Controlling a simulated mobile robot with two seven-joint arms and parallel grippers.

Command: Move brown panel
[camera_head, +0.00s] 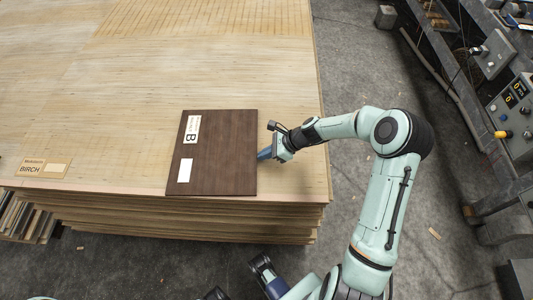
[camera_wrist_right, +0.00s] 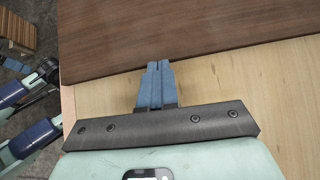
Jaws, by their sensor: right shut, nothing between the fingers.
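The brown panel (camera_head: 222,160) is a dark wood sheet lying flat on the birch stack (camera_head: 120,100), near its front right corner. It bears a white label marked B and a blank white label. My right gripper (camera_head: 263,154) is at the panel's right edge, with its blue fingers pointing at it. In the right wrist view the fingers (camera_wrist_right: 158,65) are shut together with nothing between them, and their tips meet the edge of the brown panel (camera_wrist_right: 170,35). I cannot tell whether they touch it.
A tag reading BIRCH (camera_head: 43,168) lies at the stack's front left. Loose strips (camera_head: 28,218) lie on the floor at the left. A machine with a control panel (camera_head: 512,115) stands at the right. Bare birch surface surrounds the brown panel at left and behind.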

